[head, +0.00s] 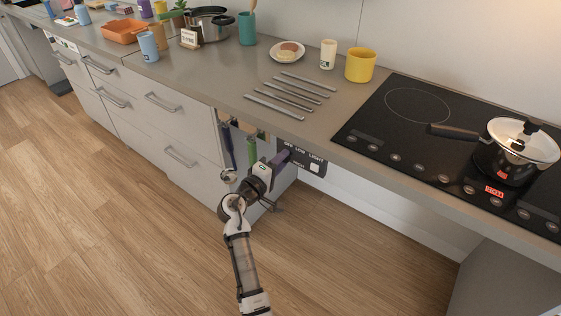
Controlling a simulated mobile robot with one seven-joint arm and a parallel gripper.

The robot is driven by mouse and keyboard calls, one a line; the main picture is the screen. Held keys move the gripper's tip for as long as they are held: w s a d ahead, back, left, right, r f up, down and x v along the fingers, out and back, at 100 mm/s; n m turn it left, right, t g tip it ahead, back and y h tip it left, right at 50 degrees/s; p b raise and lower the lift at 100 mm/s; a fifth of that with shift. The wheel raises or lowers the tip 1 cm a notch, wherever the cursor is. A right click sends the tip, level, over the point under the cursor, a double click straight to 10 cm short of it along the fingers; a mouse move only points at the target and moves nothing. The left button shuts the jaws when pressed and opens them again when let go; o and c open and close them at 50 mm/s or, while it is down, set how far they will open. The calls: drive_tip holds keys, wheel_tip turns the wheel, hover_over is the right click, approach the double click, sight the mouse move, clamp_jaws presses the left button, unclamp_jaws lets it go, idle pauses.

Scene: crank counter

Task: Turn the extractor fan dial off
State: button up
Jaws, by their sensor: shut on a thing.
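The control panel (315,166) is a dark plate on the counter's front face, left of and below the hob. Its printed words include OFF, LOW and LIGHT. My gripper (279,159) reaches up to the left part of this panel from the front and is shut on the extractor fan dial. A purple part shows at the gripper's tip, against the panel. The dial is mostly hidden by the gripper, so I cannot tell which mark it points to.
A blue handle (228,147) and a green one (252,150) hang close left of my gripper. The hob (385,130) above right carries a lidded pot (515,150) and a lit HOT sign. Metal rods (285,95) lie on the counter. The floor in front is clear.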

drive_tip(key=o, duration=1)
drive_tip(key=shift+c, duration=0.2)
drive_tip(key=b+v, duration=0.3)
drive_tip(key=v, duration=1.1)
